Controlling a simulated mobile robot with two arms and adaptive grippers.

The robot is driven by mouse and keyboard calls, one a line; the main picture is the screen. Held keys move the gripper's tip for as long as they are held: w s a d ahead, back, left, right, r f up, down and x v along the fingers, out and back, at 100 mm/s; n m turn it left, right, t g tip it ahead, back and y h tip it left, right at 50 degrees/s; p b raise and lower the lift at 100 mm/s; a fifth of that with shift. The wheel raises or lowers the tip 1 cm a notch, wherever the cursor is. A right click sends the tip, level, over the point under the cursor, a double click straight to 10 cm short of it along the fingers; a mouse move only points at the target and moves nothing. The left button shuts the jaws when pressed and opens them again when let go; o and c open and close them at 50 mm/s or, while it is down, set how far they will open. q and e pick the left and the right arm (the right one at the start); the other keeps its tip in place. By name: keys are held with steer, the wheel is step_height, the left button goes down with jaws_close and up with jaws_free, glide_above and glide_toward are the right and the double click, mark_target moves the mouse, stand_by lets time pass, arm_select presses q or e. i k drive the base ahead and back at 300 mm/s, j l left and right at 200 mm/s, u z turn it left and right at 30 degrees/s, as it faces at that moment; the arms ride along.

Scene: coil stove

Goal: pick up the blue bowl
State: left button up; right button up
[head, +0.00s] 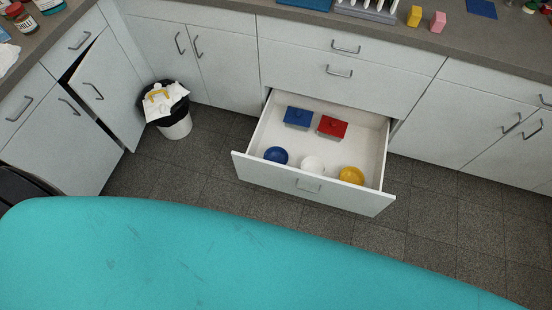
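The blue bowl (276,155) sits in the front left corner of an open lower drawer (376,150). It is small, round and dark blue, close behind the drawer front. A white bowl (312,164) is to its right, and a yellow bowl (351,175) is at the front right of the drawer. Neither of my grippers shows in the head view, so no gripper is seen near the bowl.
Blue and red lidded boxes (298,118) (332,127) sit at the drawer's back. A turquoise surface (150,255) fills the foreground. A full trash bin (176,125) stands left of the drawer. A cabinet door (104,90) at left is ajar. Dark tiled floor (215,165) is clear.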

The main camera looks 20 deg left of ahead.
mark_target(277, 154)
steer(key=i+l+z, duration=0.2)
steer(key=i, duration=0.2)
steer(key=i+l+z, duration=0.2)
steer(key=i, duration=0.25)
steer(key=j, duration=0.1)
